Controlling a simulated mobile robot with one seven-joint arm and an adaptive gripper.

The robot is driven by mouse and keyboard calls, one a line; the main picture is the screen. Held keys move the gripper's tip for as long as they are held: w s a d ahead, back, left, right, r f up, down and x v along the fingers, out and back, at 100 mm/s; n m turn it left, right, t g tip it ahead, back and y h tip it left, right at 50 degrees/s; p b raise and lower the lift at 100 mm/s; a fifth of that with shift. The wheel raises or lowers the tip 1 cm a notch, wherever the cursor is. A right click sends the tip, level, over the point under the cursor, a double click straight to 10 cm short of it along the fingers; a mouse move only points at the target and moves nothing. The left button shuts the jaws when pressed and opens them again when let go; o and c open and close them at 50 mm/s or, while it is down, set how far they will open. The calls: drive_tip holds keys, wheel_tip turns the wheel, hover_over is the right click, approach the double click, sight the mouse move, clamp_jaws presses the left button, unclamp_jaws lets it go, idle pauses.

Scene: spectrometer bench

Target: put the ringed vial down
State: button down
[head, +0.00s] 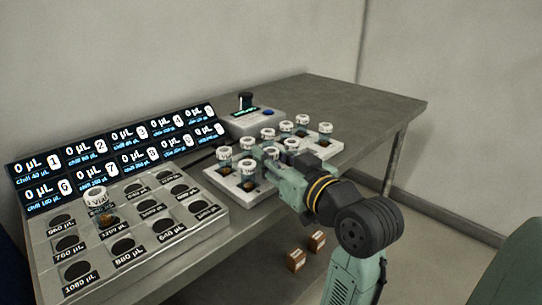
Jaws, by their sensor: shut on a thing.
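My gripper (268,162) is over the white vial rack (222,181), reaching in from the right. It is shut on a vial (271,153), whose white cap shows at the fingers. The fingers and neighbouring vials hide most of its body. I cannot make out a ring on it, nor whether its base touches the rack. White-capped vials stand close by, one just left of the fingers (247,167) and one farther left (225,154). Another vial (96,198) stands in the grey labelled tray (205,225) at the left.
A row of lit volume displays (115,150) stands behind the tray. A small device with a black knob (245,104) is behind the rack. More capped vials fill the rack's far side. The bench top (355,98) is clear at the back right.

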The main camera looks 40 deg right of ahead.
drive_tip(key=shift+f, duration=0.1)
drive_tip(key=shift+f, duration=0.15)
drive_tip(key=c, duration=1.6)
unclamp_jaws()
drive_tip(key=shift+r, duration=0.4)
drive_tip(key=s+a+b, duration=0.1)
drive_tip(key=s, duration=1.1)
drive_tip(key=shift+a+r, duration=0.2)
